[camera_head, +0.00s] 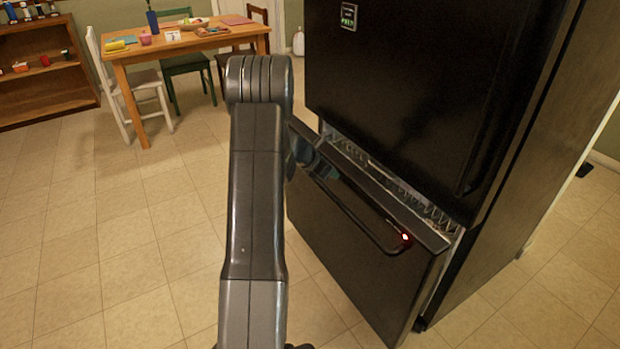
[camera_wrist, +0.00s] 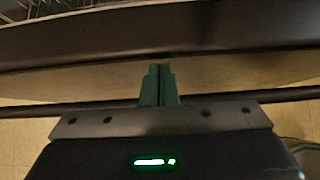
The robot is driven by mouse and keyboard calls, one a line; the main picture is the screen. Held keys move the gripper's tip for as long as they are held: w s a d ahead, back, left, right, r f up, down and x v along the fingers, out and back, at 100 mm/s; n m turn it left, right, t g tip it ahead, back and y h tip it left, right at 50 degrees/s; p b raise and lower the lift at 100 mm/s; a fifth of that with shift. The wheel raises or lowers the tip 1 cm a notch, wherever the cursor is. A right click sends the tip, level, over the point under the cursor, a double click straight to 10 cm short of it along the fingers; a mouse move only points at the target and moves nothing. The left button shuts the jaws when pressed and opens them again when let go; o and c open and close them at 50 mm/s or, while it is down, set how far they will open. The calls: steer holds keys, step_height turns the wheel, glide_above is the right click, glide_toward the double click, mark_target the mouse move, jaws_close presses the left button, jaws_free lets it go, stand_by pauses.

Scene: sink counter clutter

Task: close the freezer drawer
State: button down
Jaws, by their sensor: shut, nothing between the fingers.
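The freezer drawer (camera_head: 350,235) is the black lower front of the fridge in the head view. It stands partly pulled out, with a gap showing its inner rack (camera_head: 385,180). Its bar handle (camera_head: 350,210) runs across the front and also shows in the wrist view (camera_wrist: 285,94). My gripper (camera_wrist: 159,72) is shut and empty, its green fingertips pointing at the drawer front (camera_wrist: 230,65) near the handle. I cannot tell whether they touch it. In the head view my arm hides most of the gripper.
The black fridge body (camera_head: 420,80) rises above the drawer, its upper door shut. A wooden table (camera_head: 190,42) with chairs around it stands at the back left, and a wooden shelf (camera_head: 45,92) beyond. The tiled floor (camera_head: 100,240) left of the drawer is clear.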

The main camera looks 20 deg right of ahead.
steer(key=w+d+p, duration=0.2)
steer(key=d+p, duration=0.2)
steer(key=d, duration=0.8)
steer(key=shift+w, duration=0.2)
steer(key=shift+d+r, duration=0.15)
steer(key=shift+r, duration=0.1)
